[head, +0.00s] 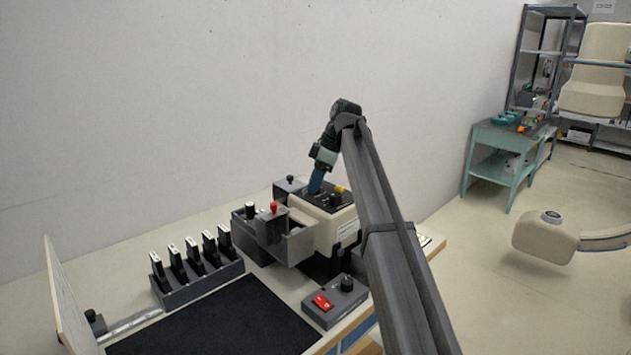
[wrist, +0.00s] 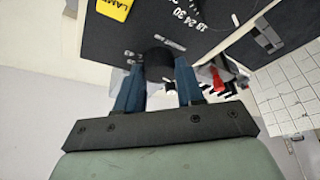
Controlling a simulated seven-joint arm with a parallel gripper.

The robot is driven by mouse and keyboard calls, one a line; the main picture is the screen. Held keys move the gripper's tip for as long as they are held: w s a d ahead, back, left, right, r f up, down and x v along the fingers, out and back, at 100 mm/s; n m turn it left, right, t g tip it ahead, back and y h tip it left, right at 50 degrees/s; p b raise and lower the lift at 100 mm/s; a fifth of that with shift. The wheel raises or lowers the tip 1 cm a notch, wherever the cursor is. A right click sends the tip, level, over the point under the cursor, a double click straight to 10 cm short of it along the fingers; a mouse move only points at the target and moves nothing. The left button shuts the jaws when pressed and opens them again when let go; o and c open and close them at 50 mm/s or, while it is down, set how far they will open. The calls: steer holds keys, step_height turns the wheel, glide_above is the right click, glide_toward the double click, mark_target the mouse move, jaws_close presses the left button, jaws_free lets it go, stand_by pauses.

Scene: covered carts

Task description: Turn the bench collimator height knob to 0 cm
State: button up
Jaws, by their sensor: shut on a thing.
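The bench collimator (head: 325,232) is a cream box with a dark top panel on the bench. My gripper (head: 314,190) reaches down onto this panel from above. In the wrist view its two blue fingers (wrist: 158,88) stand on either side of a dark round knob (wrist: 158,58) and are shut on it. A small label lies beside the knob, too blurred to read. Its pointer is not visible. A white number scale with 18, 24 and 30 (wrist: 188,18) shows farther along the panel, partly cut off. A yellow LAMP button (wrist: 115,6) is near the top edge.
The yellow button also shows in the head view (head: 341,188). A red-topped lever (head: 273,208) stands left of the collimator. A rack of several upright black pieces (head: 200,278), a black mat (head: 225,320) and a red-switch box (head: 334,301) share the bench.

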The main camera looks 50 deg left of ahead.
steer(key=o, duration=1)
steer(key=shift+o, duration=0.2)
steer(key=shift+r, duration=0.1)
steer(key=v, duration=1.3)
steer(key=shift+d+r, duration=0.2)
steer(key=shift+r, duration=0.1)
steer(key=shift+w+f, duration=0.15)
steer(key=shift+w, duration=0.05)
